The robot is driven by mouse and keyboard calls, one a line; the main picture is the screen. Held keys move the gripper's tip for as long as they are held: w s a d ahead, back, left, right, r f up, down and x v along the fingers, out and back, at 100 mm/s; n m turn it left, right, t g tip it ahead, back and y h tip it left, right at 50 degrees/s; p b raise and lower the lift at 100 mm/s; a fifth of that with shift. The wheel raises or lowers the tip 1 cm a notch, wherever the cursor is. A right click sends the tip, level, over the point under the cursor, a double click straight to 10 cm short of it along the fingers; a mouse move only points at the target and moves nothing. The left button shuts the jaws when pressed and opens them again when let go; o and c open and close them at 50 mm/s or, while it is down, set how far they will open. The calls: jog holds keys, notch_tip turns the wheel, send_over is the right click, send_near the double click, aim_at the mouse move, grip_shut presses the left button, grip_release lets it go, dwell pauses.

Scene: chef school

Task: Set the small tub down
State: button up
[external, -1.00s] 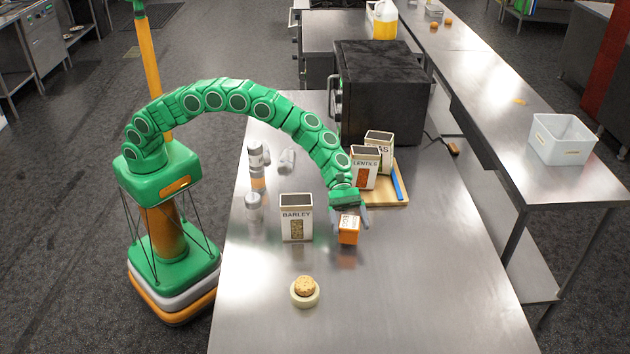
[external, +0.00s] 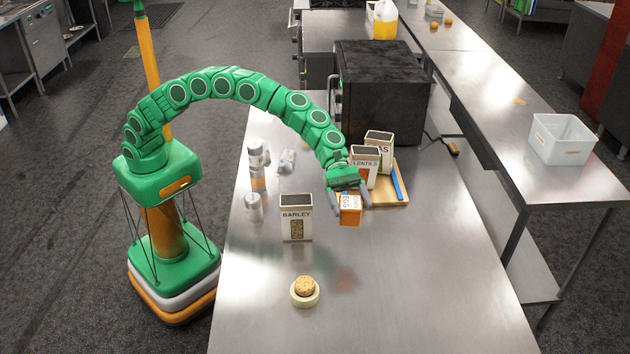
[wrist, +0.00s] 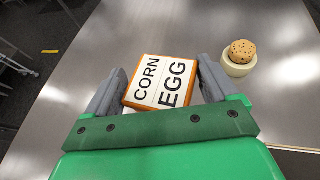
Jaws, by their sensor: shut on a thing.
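The small tub (external: 350,214) is an orange box with a white label on top. In the wrist view the label on the tub (wrist: 160,82) reads CORN and EGG. My gripper (external: 350,203) is shut on it, with one grey finger on each side. In the wrist view, the fingers of my gripper (wrist: 160,78) flank the tub. The tub hangs above the steel table (external: 420,290), and a faint orange reflection shows on the table well below it. The tub's underside is hidden.
A BARLEY box (external: 296,222) stands left of the tub. A LENTILS box (external: 365,168) and another box stand on a wooden board (external: 390,198) behind. Several shakers (external: 254,207) stand at left. The front right table is clear.

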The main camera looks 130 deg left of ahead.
jog(key=s+d+r+n+t+y, duration=0.1)
jog(key=s+d+r+n+y, duration=0.2)
jog(key=d, duration=0.7)
jog(key=d+r+n+t+y, duration=0.1)
jog(key=d+r+n+y, duration=0.2)
jog(key=d, duration=0.7)
jog(key=s+d+f+n+g+y, duration=0.45)
jog(key=s+d+n+y, duration=0.5)
jog(key=s+d, duration=0.4)
jog(key=w+d+f, duration=0.3)
jog(key=w+f, duration=0.5)
jog(key=w, duration=0.5)
jog(key=shift+d+m, duration=0.2)
jog(key=shift+m, duration=0.25)
jog(key=shift+w+d+f, duration=0.25)
jog(key=shift+w+f, duration=0.8)
jog(key=shift+f, duration=0.15)
jog(key=shift+w+f+t, duration=0.1)
jog(key=shift+f+t, duration=0.15)
jog(key=shift+f, duration=1.3)
jog(key=shift+f, duration=0.15)
